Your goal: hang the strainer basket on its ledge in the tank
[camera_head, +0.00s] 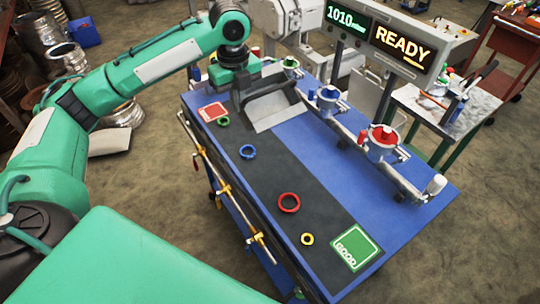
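I cannot pick out a strainer basket or a tank with a ledge for certain. A row of round fittings stands along the table's right side: one with a red top (384,135), one with a blue top (328,94) and one with a green top (290,63). My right gripper is not in view.
A red ring (289,203), a yellow ring (307,239), a blue ring (248,152) and a green ring (223,121) lie on the dark strip. A green GOOD pad (357,248) and a red pad (212,112) lie at its ends. A display (402,46) reads READY.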

